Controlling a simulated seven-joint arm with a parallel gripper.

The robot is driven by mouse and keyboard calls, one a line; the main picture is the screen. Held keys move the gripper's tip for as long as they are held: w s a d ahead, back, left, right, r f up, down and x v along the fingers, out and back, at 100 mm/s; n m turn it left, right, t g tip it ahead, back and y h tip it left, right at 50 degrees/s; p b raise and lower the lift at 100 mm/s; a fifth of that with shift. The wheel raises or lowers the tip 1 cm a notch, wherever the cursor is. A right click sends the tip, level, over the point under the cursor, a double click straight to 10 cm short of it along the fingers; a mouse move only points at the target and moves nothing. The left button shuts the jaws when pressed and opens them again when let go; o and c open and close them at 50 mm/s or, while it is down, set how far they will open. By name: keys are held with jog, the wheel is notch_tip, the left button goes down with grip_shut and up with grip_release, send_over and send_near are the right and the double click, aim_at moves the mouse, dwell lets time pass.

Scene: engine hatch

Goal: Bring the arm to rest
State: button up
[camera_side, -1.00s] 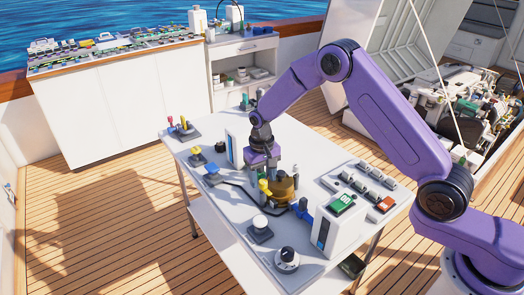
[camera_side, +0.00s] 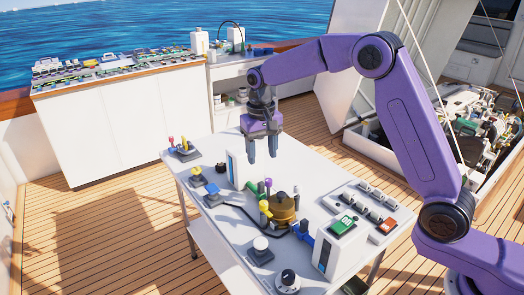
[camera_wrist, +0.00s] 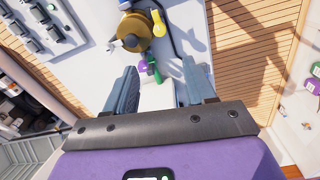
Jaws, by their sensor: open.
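My gripper (camera_side: 262,154) hangs above the far part of the white worktable (camera_side: 220,240), pointing down. Its two grey-blue fingers are apart with nothing between them. In the wrist view the open fingers of my gripper (camera_wrist: 158,88) stand over the table's edge area. My arm is purple and bent up high at the elbow. A brass round fitting (camera_side: 283,210) stands on the table below and to the right of my gripper, with a yellow-topped part (camera_side: 264,207) and a purple-topped part (camera_side: 268,185) beside it. My gripper is clear of all of them.
On the table are a box with a green display (camera_side: 343,226), a black-and-white knob (camera_side: 288,281), a white button (camera_side: 261,244), a blue switch (camera_side: 212,190) and a lever stand (camera_side: 184,148). A white cabinet (camera_side: 110,135) stands at back left. The engine hatch (camera_side: 490,120) is open at right.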

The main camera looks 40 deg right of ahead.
dwell(0.4)
jog(key=s+a+r+n, duration=0.25)
jog(key=s+n, duration=0.45)
jog(key=s, duration=1.1)
jog(key=s+d+n, duration=0.3)
jog(key=s+d, duration=0.2)
jog(key=s, duration=0.5)
jog(key=s+d+f+n, duration=0.1)
jog(key=s+d+n, duration=0.3)
jog(key=s, duration=0.6)
jog(key=shift+s+d+f+y, duration=0.2)
jog(key=shift+s+d+y, duration=0.1)
jog(key=shift+s+d, duration=0.15)
jog(key=shift+w, duration=0.1)
